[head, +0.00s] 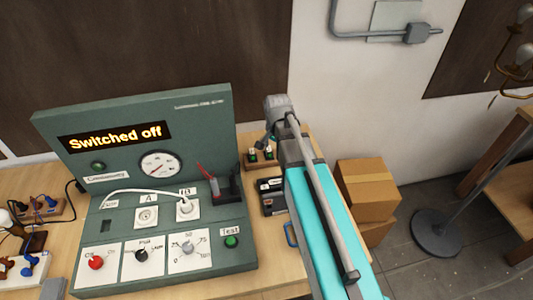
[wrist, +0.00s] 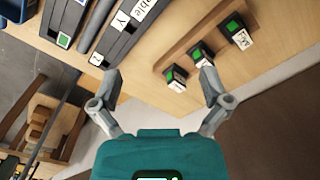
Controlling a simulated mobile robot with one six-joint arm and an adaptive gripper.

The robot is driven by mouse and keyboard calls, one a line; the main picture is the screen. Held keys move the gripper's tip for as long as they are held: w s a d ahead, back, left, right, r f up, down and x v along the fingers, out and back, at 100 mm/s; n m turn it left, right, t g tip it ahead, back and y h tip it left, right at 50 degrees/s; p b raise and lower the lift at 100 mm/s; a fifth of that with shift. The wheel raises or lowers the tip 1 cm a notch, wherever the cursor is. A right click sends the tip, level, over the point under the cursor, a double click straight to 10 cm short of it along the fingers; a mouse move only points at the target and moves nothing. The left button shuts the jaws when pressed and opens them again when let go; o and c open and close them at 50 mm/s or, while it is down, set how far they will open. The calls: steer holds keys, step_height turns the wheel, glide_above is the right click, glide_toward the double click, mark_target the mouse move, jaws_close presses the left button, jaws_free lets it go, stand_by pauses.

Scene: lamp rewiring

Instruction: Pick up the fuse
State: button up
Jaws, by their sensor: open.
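Small black blocks with green faces and white labels, which look like fuses, sit in a row on a wooden strip. In the wrist view one block (wrist: 176,78) is nearest, with a second block (wrist: 202,55) and a third block (wrist: 235,31) further up and right. The label writing is too small to read.
A green test panel (head: 215,110) reading "Switched off" stands left of my arm. A dark labelled case (head: 271,196) lies on the wooden table (head: 258,262) beside my arm. Cardboard boxes (head: 367,188) are at right. A lamp stand (head: 437,234) is on the floor.

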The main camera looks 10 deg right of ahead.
mark_target(269, 149)
steer(key=w+r+m+p, duration=0.2)
steer(key=w+m, duration=0.6)
steer(key=w, duration=0.3)
steer(key=shift+r+m, duration=0.35)
steer(key=shift+m, duration=0.05)
step_height(269, 149, down, 9)
steer(key=b, duration=0.8)
steer(key=shift+r, duration=0.15)
steer(key=shift+s+f+b, duration=0.15)
steer(key=shift+f+b, duration=2.45)
steer(key=shift+b, duration=0.15)
steer(key=shift+c, duration=0.3)
